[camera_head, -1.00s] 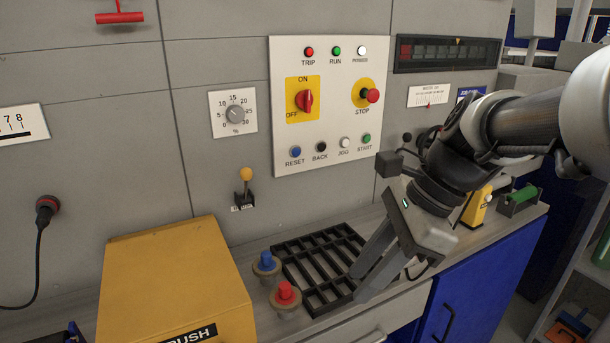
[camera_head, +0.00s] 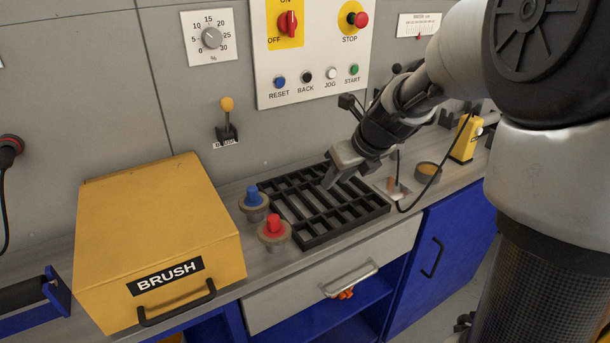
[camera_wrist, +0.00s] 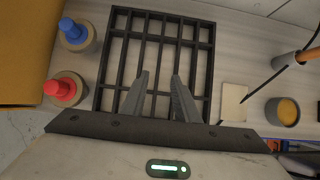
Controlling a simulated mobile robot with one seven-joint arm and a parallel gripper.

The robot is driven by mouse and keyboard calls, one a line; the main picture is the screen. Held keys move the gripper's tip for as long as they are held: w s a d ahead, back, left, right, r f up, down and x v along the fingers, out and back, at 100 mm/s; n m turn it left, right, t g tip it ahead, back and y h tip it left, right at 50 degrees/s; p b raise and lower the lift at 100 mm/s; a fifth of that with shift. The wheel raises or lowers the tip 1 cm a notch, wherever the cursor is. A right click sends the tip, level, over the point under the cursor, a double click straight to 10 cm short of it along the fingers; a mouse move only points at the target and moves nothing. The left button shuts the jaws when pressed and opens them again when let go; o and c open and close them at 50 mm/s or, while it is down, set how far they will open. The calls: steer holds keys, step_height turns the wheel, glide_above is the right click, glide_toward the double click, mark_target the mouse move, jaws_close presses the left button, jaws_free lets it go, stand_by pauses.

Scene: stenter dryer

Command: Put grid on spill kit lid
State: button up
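The black grid (camera_head: 345,223) lies flat on the grey counter, with long narrow compartments. It also fills the middle of the wrist view (camera_wrist: 117,58). My gripper (camera_head: 332,182) is over the grid's back right part in the head view. In the wrist view my gripper (camera_wrist: 160,76) has its two fingers apart, above the grid's bars, with nothing held between them. Whether the fingertips touch the grid I cannot tell. I cannot make out anything marked as a spill kit lid.
Blue (camera_head: 254,200) and red (camera_head: 274,230) knobbed pieces stand left of the grid. A yellow BRUSH box (camera_head: 158,235) is farther left. A round cup (camera_head: 428,172) and yellow device (camera_head: 467,138) stand right. A drawer (camera_head: 335,275) is below; the control panel (camera_head: 312,50) is behind.

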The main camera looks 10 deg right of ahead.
mark_target(321, 194)
steer(key=b+x, duration=0.2)
steer(key=x, duration=0.7)
steer(key=shift+w+a+b, duration=0.1)
steer(key=shift+a+b, duration=0.05)
steer(key=shift+b, duration=0.2)
steer(key=shift+r, duration=0.1)
steer(key=shift+c, duration=0.3)
jaws_close()
